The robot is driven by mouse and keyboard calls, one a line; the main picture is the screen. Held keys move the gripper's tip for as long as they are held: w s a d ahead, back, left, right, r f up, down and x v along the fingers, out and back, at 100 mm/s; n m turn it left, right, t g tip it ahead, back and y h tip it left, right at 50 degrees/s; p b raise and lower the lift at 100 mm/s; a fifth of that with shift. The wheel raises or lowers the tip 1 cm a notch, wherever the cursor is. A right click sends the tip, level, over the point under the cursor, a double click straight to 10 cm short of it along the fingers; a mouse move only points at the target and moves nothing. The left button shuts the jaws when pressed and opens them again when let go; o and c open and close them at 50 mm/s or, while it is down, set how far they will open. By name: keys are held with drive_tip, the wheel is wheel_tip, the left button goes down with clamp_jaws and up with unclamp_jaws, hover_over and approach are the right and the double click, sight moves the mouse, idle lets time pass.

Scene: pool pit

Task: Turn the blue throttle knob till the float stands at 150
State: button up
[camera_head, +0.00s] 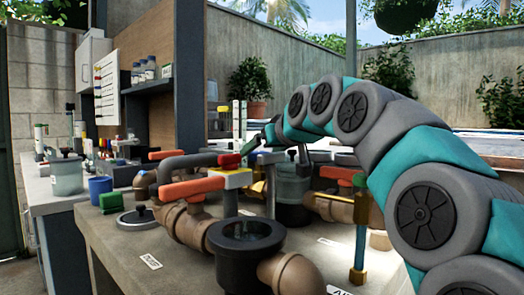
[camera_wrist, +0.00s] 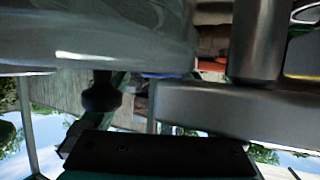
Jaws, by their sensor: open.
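A slim upright gauge (camera_head: 239,119) with a white scale and green marks stands behind the pipework in the head view. Its float and reading are too small to tell. I cannot make out the blue throttle knob for certain. A small blue patch (camera_wrist: 165,75) shows between large grey shapes in the wrist view, and I cannot tell what it belongs to. My arm arches in from the right, and my gripper (camera_head: 252,146) is open near the gauge's lower part, small and partly hidden by pipework. I see nothing held in it.
Brown pipes (camera_head: 190,225) with orange-handled valves, a dark open cup-shaped fitting (camera_head: 246,240) and a red-topped valve (camera_head: 230,172) crowd the bench. A blue cup (camera_head: 100,189) stands at the left. The bench front (camera_head: 130,245) is fairly clear.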

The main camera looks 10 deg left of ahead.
drive_tip(key=shift+w+a+f, duration=0.15)
drive_tip(key=shift+w+a, duration=0.1)
drive_tip(key=shift+w, duration=0.1)
drive_tip(key=c, duration=1.4)
